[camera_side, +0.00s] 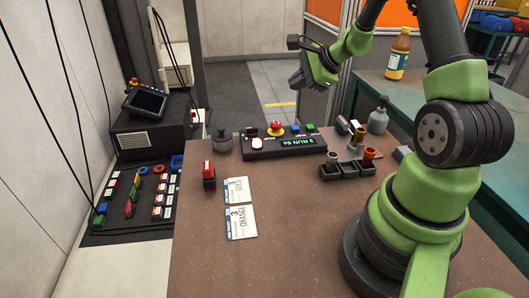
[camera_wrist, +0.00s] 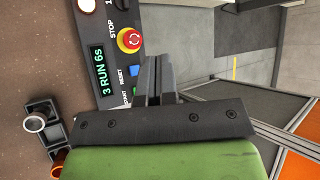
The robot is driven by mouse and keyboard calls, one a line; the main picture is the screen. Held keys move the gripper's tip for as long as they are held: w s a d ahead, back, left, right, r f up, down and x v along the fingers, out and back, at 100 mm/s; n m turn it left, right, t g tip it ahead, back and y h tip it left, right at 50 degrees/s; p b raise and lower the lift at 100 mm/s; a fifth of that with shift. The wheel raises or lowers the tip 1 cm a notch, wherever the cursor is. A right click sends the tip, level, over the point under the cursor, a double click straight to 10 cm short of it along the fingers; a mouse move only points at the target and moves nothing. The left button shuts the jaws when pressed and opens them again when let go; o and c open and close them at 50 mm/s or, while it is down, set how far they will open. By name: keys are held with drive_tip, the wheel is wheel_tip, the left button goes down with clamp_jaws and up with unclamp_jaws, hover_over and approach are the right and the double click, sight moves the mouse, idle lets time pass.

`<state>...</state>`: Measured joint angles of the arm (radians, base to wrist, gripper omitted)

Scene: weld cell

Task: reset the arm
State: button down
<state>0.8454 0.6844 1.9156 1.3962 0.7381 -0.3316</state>
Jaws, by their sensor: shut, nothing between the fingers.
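My gripper (camera_side: 298,82) is raised above the far edge of the brown table (camera_side: 290,220) in the side view, clear of everything on it. In the wrist view my gripper (camera_wrist: 159,58) has its fingers together with nothing between them. Below and beyond it is a black control box (camera_side: 285,144) with a red mushroom stop button on a yellow ring (camera_side: 276,127), coloured buttons and a green display (camera_side: 297,143). The display reads "3 RUN 6s" in the wrist view (camera_wrist: 101,71). My fingers overlap the box's edge in that view; I see no contact.
Two labelled cards (camera_side: 236,190) and (camera_side: 241,221) lie on the table beside a red-topped stamp (camera_side: 208,175). A black holder (camera_side: 347,169) carries copper-coloured pieces. A bottle (camera_side: 398,56) stands on the green bench. The front table is clear.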

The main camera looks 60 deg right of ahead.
drive_tip(key=s+a+r+n+g+y, duration=0.1)
drive_tip(key=s+a+r+n, duration=0.1)
drive_tip(key=a+r+n, duration=0.55)
drive_tip(key=s+a+r+n+g+y, duration=0.1)
drive_tip(key=s+a+r+n+y, duration=0.3)
drive_tip(key=a, duration=0.6)
drive_tip(key=s+a+r+n+h, duration=0.1)
drive_tip(key=s+a+n+h, duration=0.1)
drive_tip(key=s, duration=0.4)
drive_tip(key=s+a+r+n+h, duration=0.2)
drive_tip(key=s+a+n, duration=0.3)
drive_tip(key=s+n, duration=0.1)
drive_tip(key=shift+r+n, duration=0.3)
drive_tip(key=shift+n, duration=0.05)
